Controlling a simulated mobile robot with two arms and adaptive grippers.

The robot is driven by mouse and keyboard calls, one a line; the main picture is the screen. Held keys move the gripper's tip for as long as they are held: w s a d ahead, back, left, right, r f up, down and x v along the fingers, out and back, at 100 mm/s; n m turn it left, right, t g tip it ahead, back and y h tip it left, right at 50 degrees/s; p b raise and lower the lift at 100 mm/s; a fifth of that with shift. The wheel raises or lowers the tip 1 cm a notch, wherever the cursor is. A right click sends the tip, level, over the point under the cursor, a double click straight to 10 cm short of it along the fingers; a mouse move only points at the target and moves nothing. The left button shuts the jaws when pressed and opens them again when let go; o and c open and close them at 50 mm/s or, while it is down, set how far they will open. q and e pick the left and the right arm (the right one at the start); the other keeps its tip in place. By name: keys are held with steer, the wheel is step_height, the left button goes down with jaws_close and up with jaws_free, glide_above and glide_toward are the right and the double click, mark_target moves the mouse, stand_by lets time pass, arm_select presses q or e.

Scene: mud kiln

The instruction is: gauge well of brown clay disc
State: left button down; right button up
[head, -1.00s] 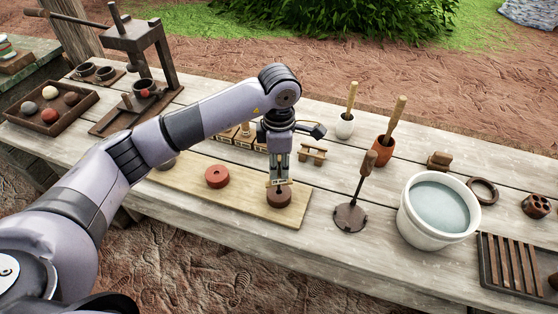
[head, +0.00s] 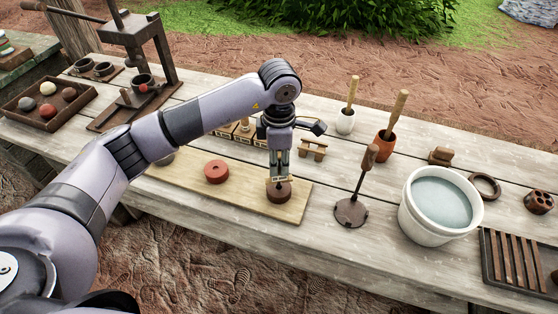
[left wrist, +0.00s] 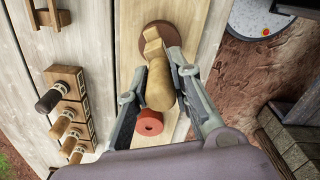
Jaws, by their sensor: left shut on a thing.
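The brown clay disc (head: 279,194) lies near the right end of a pale wooden board (head: 240,201). It also shows in the left wrist view (left wrist: 183,31), beyond the fingertips. My left gripper (head: 280,175) points down above it and is shut on a wooden gauge (left wrist: 160,86) with a rounded handle and a paler stepped end (left wrist: 153,44). The gauge's lower end is over the disc and hides part of its top. I cannot tell whether it touches the bottom of the well. A red disc (head: 216,171) lies farther left on the board. My right gripper is out of view.
Wooden-handled stamps (left wrist: 65,128) stand in a row behind the board, near a small wooden stand (head: 313,149). A round-plated tool (head: 351,211) and a white water bucket (head: 410,217) are to the right. A press (head: 134,38) stands back left.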

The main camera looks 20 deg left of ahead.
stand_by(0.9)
arm_select(q)
steer(key=shift+f+b, duration=1.45)
steer(key=shift+b, duration=0.2)
stand_by(1.1)
steer(key=c, duration=1.3)
jaws_free()
steer(key=shift+c, duration=0.2)
step_height(320, 180, up, 12)
